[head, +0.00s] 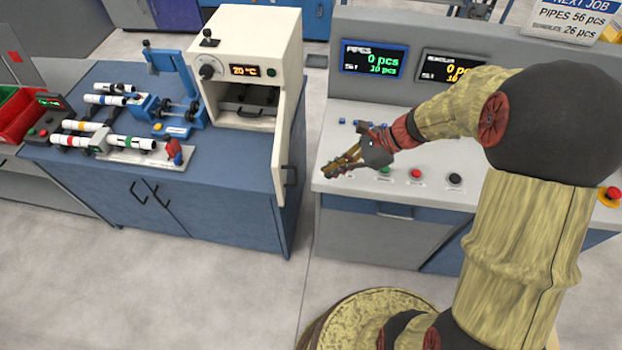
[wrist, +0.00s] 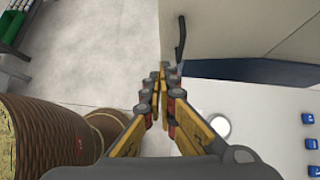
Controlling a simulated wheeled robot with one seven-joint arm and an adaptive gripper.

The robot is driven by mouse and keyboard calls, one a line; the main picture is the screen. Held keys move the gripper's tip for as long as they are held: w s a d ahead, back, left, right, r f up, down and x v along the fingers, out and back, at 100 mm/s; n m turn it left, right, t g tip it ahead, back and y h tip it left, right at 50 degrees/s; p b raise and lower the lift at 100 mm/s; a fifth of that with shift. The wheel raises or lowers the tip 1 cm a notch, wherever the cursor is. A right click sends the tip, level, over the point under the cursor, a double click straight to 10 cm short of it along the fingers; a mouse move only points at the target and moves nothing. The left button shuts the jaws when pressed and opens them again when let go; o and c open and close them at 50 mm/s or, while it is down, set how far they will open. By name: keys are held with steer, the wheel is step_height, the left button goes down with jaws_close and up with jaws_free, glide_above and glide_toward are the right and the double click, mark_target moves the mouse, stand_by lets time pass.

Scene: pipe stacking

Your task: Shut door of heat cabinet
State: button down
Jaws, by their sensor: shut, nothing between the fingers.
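The cream heat cabinet (head: 246,28) stands at the right end of the blue workbench in the head view. Its door (head: 288,135) is open, swung out from the cabinet's right side towards the camera, with a dark handle (head: 290,176) low on it. The chamber (head: 245,103) shows a dark rack inside. My gripper (head: 332,170) is shut and empty, just right of the door and apart from it, over the control desk's left edge. In the wrist view the closed fingertips (wrist: 160,76) point towards a pale panel with a dark handle (wrist: 180,40), which looks like the door.
The blue workbench (head: 240,165) holds a blue press (head: 180,90) and several pipes on holders. The control desk (head: 440,195) with buttons and displays lies under and right of my gripper. A red bin (head: 18,113) is at far left. Bare floor separates bench and desk.

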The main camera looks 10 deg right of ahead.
steer(key=b, duration=0.3)
glide_toward(297, 185)
steer(key=s+a, duration=0.3)
steer(key=a, duration=0.1)
steer(key=shift+w+a+f, duration=0.1)
steer(key=shift+w+a, duration=0.05)
steer(key=shift+a, duration=0.5)
steer(key=shift+w+a+f, duration=0.1)
steer(key=shift+a+f, duration=0.05)
steer(key=shift+a, duration=0.55)
steer(key=shift+w+a+f, duration=0.1)
steer(key=shift+w+a, duration=0.05)
steer(key=shift+a, duration=0.5)
